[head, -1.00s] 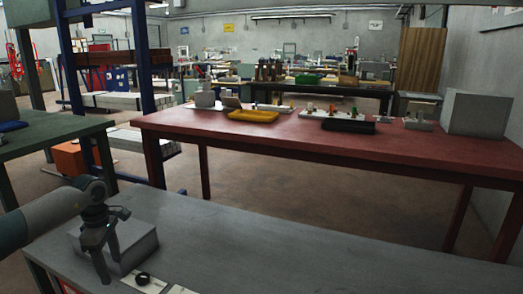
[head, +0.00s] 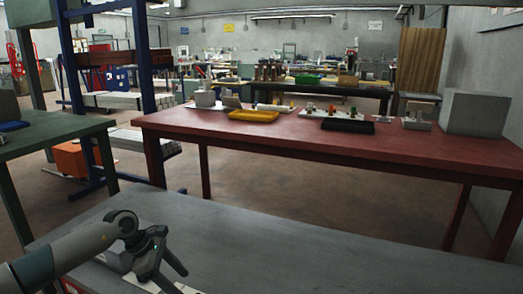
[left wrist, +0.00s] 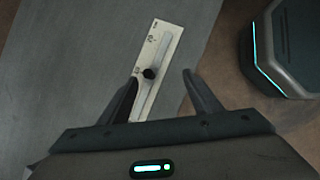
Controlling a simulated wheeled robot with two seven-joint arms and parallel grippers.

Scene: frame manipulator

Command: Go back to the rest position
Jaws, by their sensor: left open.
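My left gripper (head: 165,276) is over the near grey table (head: 300,255) in the head view, its arm coming in from the lower left. In the left wrist view the left gripper (left wrist: 160,80) has its two fingers spread with nothing held between them. A pale plate (left wrist: 166,42) with a slot, printed marks and a black knob (left wrist: 149,73) lies on the grey surface beyond and partly between the fingers. My right gripper is in neither view.
A light block (head: 112,258) on the near table is mostly hidden by my left arm. A red table (head: 330,145) behind carries a yellow tray (head: 253,115), a black tray (head: 347,125) and a big grey box (head: 475,112). The near table's right part is clear.

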